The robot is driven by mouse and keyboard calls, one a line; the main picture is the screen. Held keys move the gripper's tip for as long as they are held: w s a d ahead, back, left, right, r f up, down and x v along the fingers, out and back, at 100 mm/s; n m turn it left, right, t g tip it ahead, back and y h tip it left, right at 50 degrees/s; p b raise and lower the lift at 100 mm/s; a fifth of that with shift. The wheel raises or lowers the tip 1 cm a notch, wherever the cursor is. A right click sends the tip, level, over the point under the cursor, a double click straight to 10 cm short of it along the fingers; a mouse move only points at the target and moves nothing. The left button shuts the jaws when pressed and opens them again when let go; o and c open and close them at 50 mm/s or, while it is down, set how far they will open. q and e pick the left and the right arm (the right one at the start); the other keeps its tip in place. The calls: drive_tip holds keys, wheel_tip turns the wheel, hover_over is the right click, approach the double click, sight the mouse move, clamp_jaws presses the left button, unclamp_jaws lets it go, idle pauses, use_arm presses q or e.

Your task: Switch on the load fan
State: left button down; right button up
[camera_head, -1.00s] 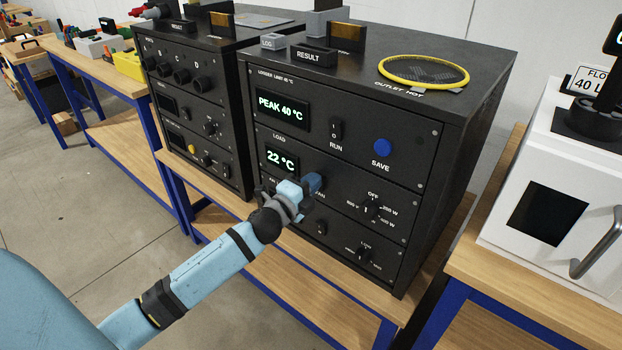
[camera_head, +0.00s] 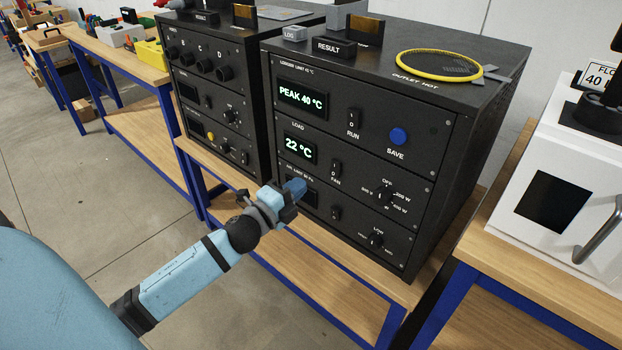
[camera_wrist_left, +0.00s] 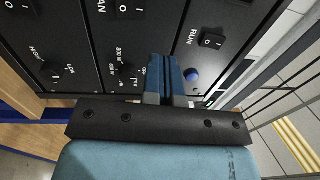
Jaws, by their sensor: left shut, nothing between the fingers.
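The load fan switch (camera_head: 335,168) is a small black rocker labelled FAN, right of the green 22 °C display (camera_head: 299,149) on the LOAD panel. It also shows at the top of the left wrist view (camera_wrist_left: 126,8). I cannot tell which side of it is pressed. My left gripper (camera_head: 297,188) is shut and empty, its blue fingertips in front of the panel, below and left of the FAN switch. They look apart from the switch. In the left wrist view the shut fingers (camera_wrist_left: 172,72) point at the panel.
Above the FAN switch are the RUN rocker (camera_head: 352,121) and blue SAVE button (camera_head: 398,136). A watt dial (camera_head: 384,194) is to the right, another rocker (camera_head: 335,213) and the LOW dial (camera_head: 376,239) below. A second black rack (camera_head: 215,95) stands left, a white cabinet (camera_head: 560,150) right.

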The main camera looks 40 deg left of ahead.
use_arm(q)
drive_tip(key=shift+s+a+r, duration=0.1)
drive_tip(key=shift+s+r, duration=0.1)
drive_tip(key=shift+s, duration=0.95)
